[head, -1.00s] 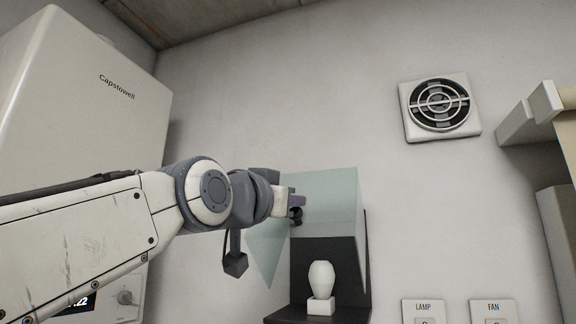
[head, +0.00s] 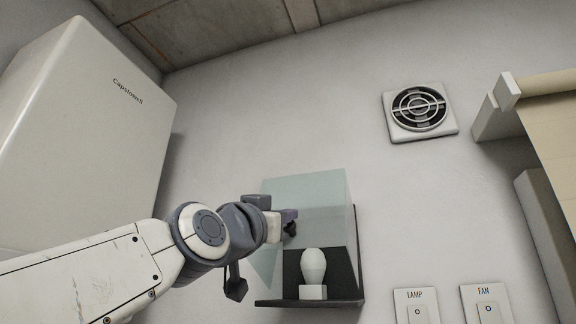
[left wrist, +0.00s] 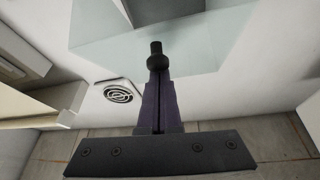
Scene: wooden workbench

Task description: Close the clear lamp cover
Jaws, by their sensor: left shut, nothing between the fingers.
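The clear lamp cover (head: 312,190) is a pale, see-through box standing out from the wall, tilted up and partly open. Below it, a white bulb (head: 313,266) sits upright on a dark bracket (head: 345,277). My left gripper (head: 289,215) is at the cover, its purple fingers shut with nothing between them. A small black knob (head: 290,229) shows at the fingertips; whether they touch it is hard to tell. In the left wrist view the shut fingers (left wrist: 157,78) point at the knob (left wrist: 156,48), with the cover (left wrist: 195,45) behind. My right gripper is out of view.
A white Capstowell cabinet (head: 85,130) stands at the left. A round wall fan (head: 419,108) is at the upper right. LAMP (head: 416,306) and FAN (head: 485,304) switches are at the lower right. Bare wall lies between cover and fan.

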